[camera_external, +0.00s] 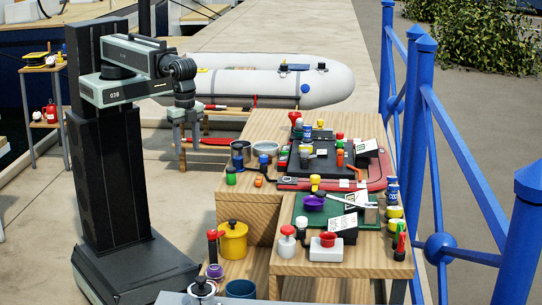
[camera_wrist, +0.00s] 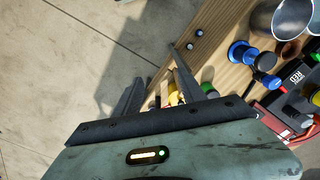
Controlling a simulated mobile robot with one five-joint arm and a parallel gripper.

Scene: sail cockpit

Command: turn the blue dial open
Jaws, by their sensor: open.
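A blue round knob, apparently the blue dial (camera_wrist: 240,54), stands near the edge of the wooden bench in the wrist view, to the right of my gripper (camera_wrist: 156,62). In the external view the blue dial (camera_external: 238,160) shows small at the bench's left side, above a green-capped item. My gripper (camera_external: 189,143) hangs pointing down, left of the bench and apart from the dial. Its fingers are spread and no object shows held. The dial's pointer or marking is too small to read.
The wooden bench (camera_external: 232,186) is crowded: a metal bowl (camera_external: 265,148), a red tray (camera_external: 290,184), a black box (camera_external: 325,160) and several small coloured items. A yellow pot (camera_external: 233,240) stands lower in front. A blue railing (camera_external: 460,150) runs along the right. Bare paving lies left of the bench.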

